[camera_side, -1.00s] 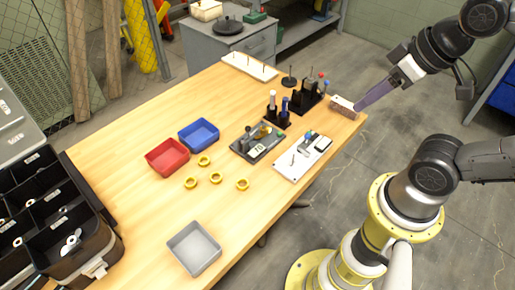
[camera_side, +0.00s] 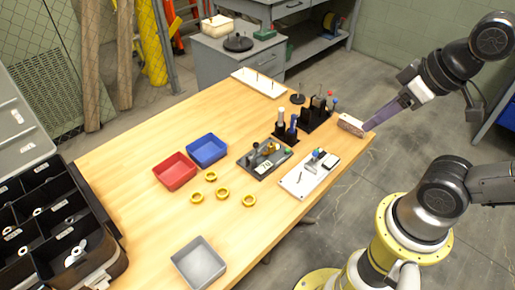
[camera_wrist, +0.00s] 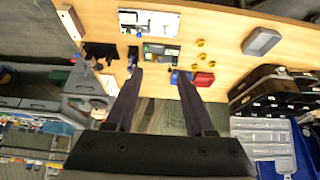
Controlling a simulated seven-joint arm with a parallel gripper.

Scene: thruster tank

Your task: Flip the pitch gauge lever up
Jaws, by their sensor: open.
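A dark grey plate (camera_side: 262,166) with a labelled gauge and small fittings lies on the table, and it also shows in the wrist view (camera_wrist: 160,54). A white panel (camera_side: 306,181) with a small blue-topped part and a dark-edged display lies to its right; it also shows in the wrist view (camera_wrist: 148,22). I cannot tell which holds the pitch gauge lever; the lever is too small to make out. My gripper (camera_wrist: 157,72) is open and empty, its long fingers apart. In the side view its fingertips (camera_side: 367,128) appear beside the table's right corner, away from both panels.
A small block (camera_side: 350,124) sits at the table corner near my fingertips in the side view. Black tool holders (camera_side: 315,115) stand behind the panels. Red (camera_side: 175,171) and blue (camera_side: 207,150) bins, yellow rings (camera_side: 211,176) and a grey bin (camera_side: 198,262) are leftward. The front table is mostly clear.

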